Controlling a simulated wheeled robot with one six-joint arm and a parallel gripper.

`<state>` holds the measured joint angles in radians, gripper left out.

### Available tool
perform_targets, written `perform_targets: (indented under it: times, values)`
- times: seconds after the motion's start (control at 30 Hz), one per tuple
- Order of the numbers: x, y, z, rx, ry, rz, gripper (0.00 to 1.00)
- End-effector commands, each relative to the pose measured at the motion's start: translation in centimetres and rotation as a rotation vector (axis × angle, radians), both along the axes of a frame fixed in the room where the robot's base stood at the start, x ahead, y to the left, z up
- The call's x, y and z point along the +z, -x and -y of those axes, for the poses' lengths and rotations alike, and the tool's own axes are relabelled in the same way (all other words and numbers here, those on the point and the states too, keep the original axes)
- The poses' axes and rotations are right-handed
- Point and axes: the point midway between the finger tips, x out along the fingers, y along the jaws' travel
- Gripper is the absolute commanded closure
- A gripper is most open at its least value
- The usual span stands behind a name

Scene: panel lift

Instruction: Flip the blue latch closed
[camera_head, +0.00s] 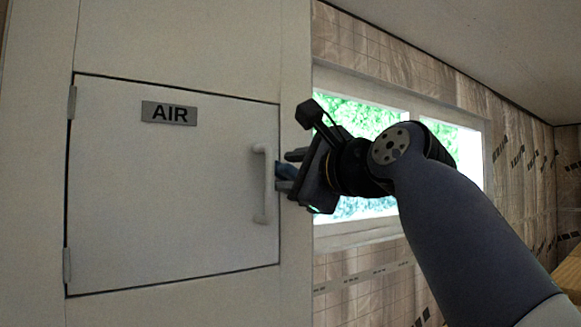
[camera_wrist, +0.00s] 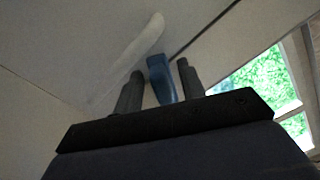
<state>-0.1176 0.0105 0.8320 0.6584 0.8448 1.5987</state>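The blue latch (camera_wrist: 162,80) shows in the wrist view beside the door seam, between my two fingers. In the head view only a bit of the latch (camera_head: 285,170) shows, to the right of the door handle, mostly hidden by my gripper. My gripper (camera_head: 291,171) is at the latch, coming from the right. In the wrist view my gripper (camera_wrist: 161,74) has its dark fingers apart, one on each side of the latch, with narrow gaps visible. The white door panel (camera_head: 165,210) marked AIR looks flush in its frame.
A white vertical handle (camera_head: 260,185) is on the door's right edge, close to my fingers; the handle also shows in the wrist view (camera_wrist: 135,55). Hinges are on the door's left edge. A window (camera_head: 360,115) is in the wall behind my arm.

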Motion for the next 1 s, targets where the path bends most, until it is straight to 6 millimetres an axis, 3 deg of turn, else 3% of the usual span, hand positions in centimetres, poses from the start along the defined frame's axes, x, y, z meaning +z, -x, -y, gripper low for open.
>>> perform_targets:
  times: [0.23, 0.7, 1.0]
  values:
    - [-0.02, -0.03, -0.02, 0.000, 0.000, 0.000, 0.63]
    - [-0.04, -0.02, -0.03, 0.000, 0.000, -0.001, 1.00]
    - [-0.26, 0.03, -0.11, 0.001, 0.038, 0.024, 1.00]
